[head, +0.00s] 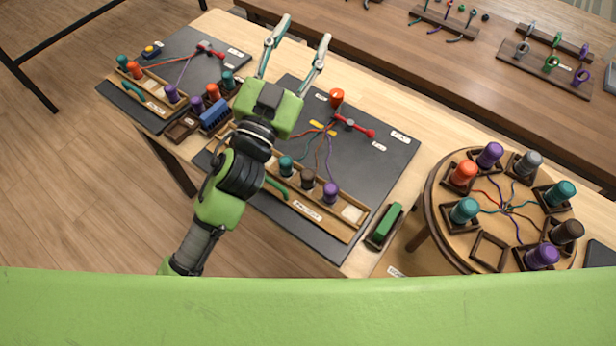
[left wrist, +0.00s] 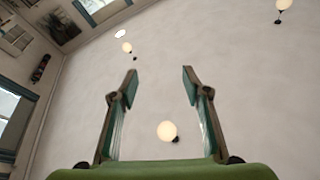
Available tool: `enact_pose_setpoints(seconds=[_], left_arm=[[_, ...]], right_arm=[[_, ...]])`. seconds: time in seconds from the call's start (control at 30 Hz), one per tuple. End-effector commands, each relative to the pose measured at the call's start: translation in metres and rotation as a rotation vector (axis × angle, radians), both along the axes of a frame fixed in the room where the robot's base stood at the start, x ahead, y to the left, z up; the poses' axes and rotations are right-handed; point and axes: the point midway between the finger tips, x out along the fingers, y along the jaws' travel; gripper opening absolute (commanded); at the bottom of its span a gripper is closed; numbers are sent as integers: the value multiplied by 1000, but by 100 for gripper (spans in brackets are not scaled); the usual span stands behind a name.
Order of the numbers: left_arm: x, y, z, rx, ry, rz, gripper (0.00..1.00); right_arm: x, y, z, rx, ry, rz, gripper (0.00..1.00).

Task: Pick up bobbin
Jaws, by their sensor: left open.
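My left gripper (head: 301,44) is open and empty, raised above the table, its fingers pointing to the back. It also shows open in the left wrist view (left wrist: 160,85), with only wall and lamps beyond it. On the middle black mat (head: 392,160), an orange bobbin (head: 336,98) stands near a red clamp. In the wooden tray at that mat's front stand a teal bobbin (head: 286,165), a brown bobbin (head: 307,179) and a purple bobbin (head: 330,192). The arm hides part of this tray. My right gripper is not in view.
A round braiding stand (head: 438,222) at the right carries several bobbins in square holders; one front holder (head: 489,251) is empty. A left mat (head: 185,48) has another bobbin tray. A green block (head: 385,223) lies at the table's front edge. A rear bench (head: 400,60) holds racks.

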Motion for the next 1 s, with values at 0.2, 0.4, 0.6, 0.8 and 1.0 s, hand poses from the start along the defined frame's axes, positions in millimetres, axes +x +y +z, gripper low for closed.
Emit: enact_pose_setpoints(seconds=[0.2, 0.4, 0.6, 0.8, 1.0], left_arm=[[-83, -134, 89, 179, -472, -472, 44], [-177, -215, 48, 529, -707, -950, 44], [-208, -212, -65, 1073, -688, -1354, 44], [-158, -124, -153, 1707, -382, -1530, 44], [-105, -38, -164, 2109, -33, -1476, 44]], right_arm=[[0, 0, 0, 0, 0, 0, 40], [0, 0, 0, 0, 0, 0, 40], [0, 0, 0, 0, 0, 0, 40], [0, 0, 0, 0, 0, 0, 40], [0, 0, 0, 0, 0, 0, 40]])
